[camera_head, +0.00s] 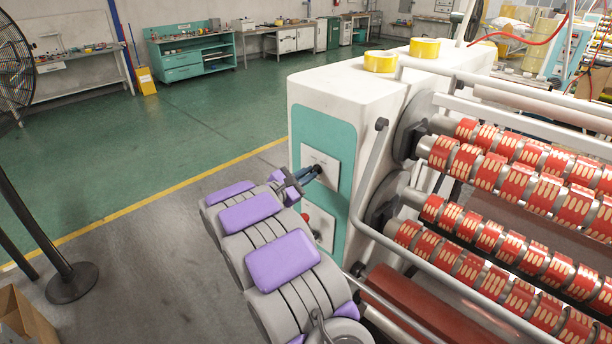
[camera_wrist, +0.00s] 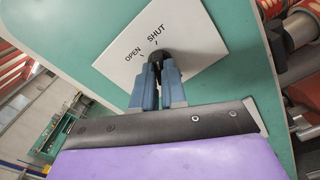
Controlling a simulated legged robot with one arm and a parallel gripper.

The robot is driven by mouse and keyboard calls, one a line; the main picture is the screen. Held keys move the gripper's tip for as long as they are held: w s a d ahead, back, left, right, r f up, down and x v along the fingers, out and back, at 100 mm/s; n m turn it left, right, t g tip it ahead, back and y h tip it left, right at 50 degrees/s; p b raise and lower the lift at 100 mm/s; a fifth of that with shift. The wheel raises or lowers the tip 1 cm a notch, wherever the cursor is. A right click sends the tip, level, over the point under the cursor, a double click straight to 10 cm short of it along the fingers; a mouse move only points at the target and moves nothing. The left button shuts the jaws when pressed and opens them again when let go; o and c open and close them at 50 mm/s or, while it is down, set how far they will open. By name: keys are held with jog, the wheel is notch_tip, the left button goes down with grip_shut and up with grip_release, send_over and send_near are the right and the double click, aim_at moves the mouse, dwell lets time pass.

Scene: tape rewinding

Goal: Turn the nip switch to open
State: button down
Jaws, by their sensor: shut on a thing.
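The nip switch is a black knob (camera_wrist: 161,57) on a white plate (camera_wrist: 190,30) with the printed words OPEN and SHUT, set in the teal side panel of the white machine. In the wrist view my gripper (camera_wrist: 158,68) has its blue fingers closed around the knob, hiding part of it. The mark on the knob cannot be made out, so its setting is unclear. In the head view my gripper (camera_head: 306,175) reaches the knob (camera_head: 317,169) at the white plate (camera_head: 327,158) from the left.
A red button (camera_head: 306,217) sits on a second plate below the switch. The rewinder's rollers with red tape rolls (camera_head: 490,170) lie to the right, behind a grey guard bar (camera_head: 368,170). Yellow tape rolls (camera_head: 380,62) stand on top of the machine.

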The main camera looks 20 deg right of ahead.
jog(key=shift+r+n+p, duration=0.25)
jog(key=shift+n+p, duration=0.05)
jog(key=shift+p, duration=0.4)
jog(key=n+p, duration=0.2)
jog(key=p, duration=0.2)
jog(key=n+p, duration=0.2)
jog(key=p, duration=0.2)
jog(key=shift+w+r, duration=0.1)
jog(key=shift+r, duration=0.2)
jog(key=shift+w+f+n+p, duration=0.1)
jog(key=shift+f+n+p, duration=0.1)
jog(key=shift+n+p, duration=1.65)
jog(key=shift+w+f+n+p, duration=0.1)
jog(key=shift+f+n+p, duration=0.05)
jog(key=shift+n+p, duration=1.65)
jog(key=c, duration=1.2)
grip_release()
jog(key=shift+f, duration=0.2)
jog(key=shift+s+d, duration=0.1)
